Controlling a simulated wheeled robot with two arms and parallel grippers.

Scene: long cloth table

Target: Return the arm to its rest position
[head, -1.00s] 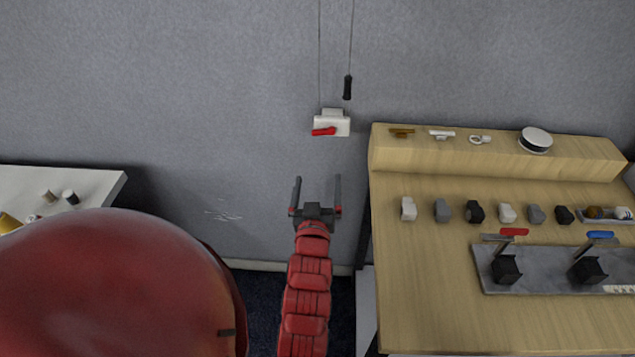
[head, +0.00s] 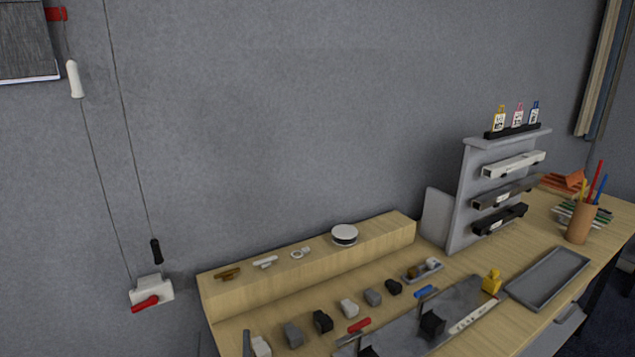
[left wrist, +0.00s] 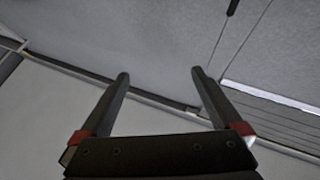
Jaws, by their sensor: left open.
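My left gripper (left wrist: 160,75) shows in the left wrist view with its two dark fingers spread apart and nothing between them. Beyond the fingers are a plain grey wall and a pale edge. The rest of the left arm is out of that view. My right gripper is not seen in either view.
The wooden table (head: 560,218) carries a raised wooden shelf (head: 375,243), several small blocks, a grey tray (head: 548,277), a grey rack (head: 463,205) and a pen cup (head: 580,222). A white wall box (head: 152,291) with a red lever and cords hangs at left.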

